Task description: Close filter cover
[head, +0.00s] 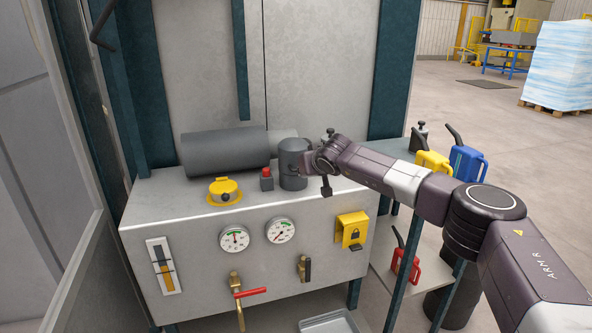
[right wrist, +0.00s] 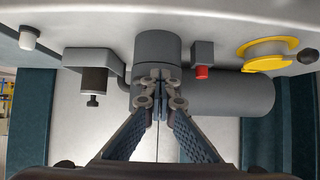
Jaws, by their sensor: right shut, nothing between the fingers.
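A dark grey upright cylinder (head: 291,170), which looks like the filter housing, stands on top of the grey metal unit (head: 160,210). Its top looks covered, but I cannot tell whether the cover is fully seated. My right gripper (head: 308,162) is at its right side near the upper end, shut with nothing between the fingers. In the right wrist view the fingertips (right wrist: 160,82) overlap the cylinder (right wrist: 157,50); I cannot tell whether they touch it. A yellow round cap (head: 224,188) on a yellow ring sits further left. My left gripper is not in view.
A red button (head: 266,171) stands just left of the cylinder, and a big horizontal grey cylinder (head: 225,151) lies behind. Gauges, a red-handled valve (head: 250,293) and a yellow lock plate (head: 352,230) are on the front. Cans (head: 433,162) stand on a shelf at right.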

